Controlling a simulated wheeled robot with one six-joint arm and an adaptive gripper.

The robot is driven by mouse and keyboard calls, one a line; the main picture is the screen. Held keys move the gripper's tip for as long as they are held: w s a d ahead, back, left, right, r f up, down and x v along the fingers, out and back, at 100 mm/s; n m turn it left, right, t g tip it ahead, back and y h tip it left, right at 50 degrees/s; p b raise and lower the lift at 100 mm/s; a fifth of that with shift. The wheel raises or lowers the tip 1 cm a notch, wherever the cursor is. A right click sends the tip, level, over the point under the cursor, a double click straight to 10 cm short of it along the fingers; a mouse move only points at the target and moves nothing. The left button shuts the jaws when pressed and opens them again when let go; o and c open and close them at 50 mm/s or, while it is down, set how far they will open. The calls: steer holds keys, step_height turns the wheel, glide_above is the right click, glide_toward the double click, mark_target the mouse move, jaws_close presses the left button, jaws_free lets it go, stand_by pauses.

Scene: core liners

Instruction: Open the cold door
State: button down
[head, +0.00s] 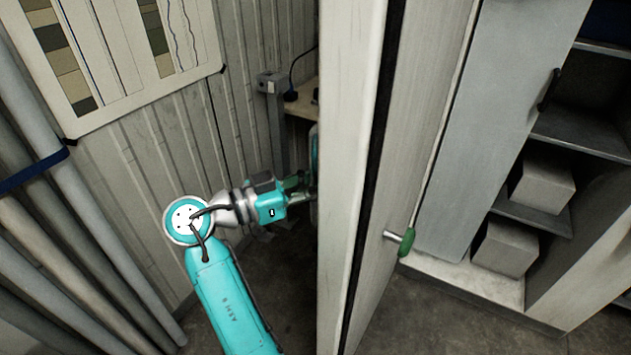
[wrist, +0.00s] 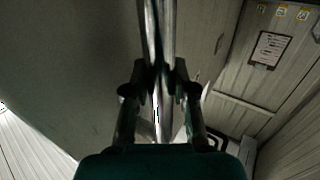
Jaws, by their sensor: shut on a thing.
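The cold door (head: 345,150) is a thick pale panel with a dark seal along its edge. It stands swung open, seen nearly edge-on in the middle of the head view. A short metal rod with a green knob (head: 406,243) sticks out of its right face. My gripper (head: 303,188) is at the left face of the door, partly hidden by the door edge. In the wrist view my gripper (wrist: 158,82) is shut on a shiny metal bar handle (wrist: 156,30) running along the door face (wrist: 85,70).
Right of the door are grey shelves (head: 585,133) with pale boxes (head: 542,187). A corrugated wall with a chart board (head: 110,40) is behind my arm. Grey pipes (head: 85,215) stand at the left. A small bench (head: 302,105) sits behind the door.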

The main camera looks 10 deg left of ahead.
stand_by(0.4)
steer(key=c, duration=0.9)
jaws_free()
steer(key=shift+a, duration=0.1)
steer(key=v, duration=1.2)
